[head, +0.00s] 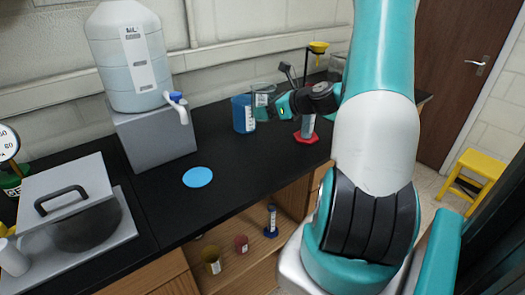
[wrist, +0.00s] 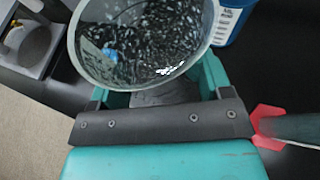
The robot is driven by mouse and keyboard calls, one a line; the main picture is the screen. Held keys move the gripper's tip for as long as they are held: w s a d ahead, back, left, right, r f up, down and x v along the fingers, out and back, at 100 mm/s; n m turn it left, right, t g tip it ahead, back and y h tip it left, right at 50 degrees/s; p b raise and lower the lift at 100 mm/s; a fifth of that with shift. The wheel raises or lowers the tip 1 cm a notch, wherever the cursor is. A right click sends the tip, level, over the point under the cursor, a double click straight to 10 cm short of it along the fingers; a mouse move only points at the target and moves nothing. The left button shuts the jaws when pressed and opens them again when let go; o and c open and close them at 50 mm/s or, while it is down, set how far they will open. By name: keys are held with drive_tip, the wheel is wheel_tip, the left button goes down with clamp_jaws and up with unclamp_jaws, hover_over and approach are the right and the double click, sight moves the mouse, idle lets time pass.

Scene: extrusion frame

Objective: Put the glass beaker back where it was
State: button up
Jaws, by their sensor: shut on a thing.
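The clear glass beaker (head: 262,92) is in my gripper (head: 272,104), held above the black bench near the wall. In the wrist view the beaker (wrist: 143,42) fills the upper middle, its round opening facing the camera, with teal fingers (wrist: 152,92) on both sides of it. My gripper is shut on it. In the head view the beaker is small and partly overlaps a blue beaker (head: 240,116) just to its left. Whether it touches the blue beaker cannot be told.
A red-based cylinder (head: 306,137) stands right below my gripper. A yellow funnel (head: 319,47) is on a stand behind. A light-blue disc (head: 198,177) lies on clear bench. A water jug (head: 128,60) sits on a grey block (head: 150,140). Small vessels stand on the shelf below.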

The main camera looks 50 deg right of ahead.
sight(267, 159)
wheel_tip(267, 159, down, 15)
drive_tip(key=shift+f+p, duration=0.2)
drive_tip(key=shift+p, duration=0.85)
drive_tip(key=shift+f, duration=0.25)
drive_tip(key=o, duration=1)
drive_tip(key=shift+r, duration=0.1)
drive_tip(key=shift+c, duration=0.2)
drive_tip(key=shift+r, duration=0.15)
drive_tip(key=b+v, duration=0.3)
drive_tip(key=v, duration=0.9)
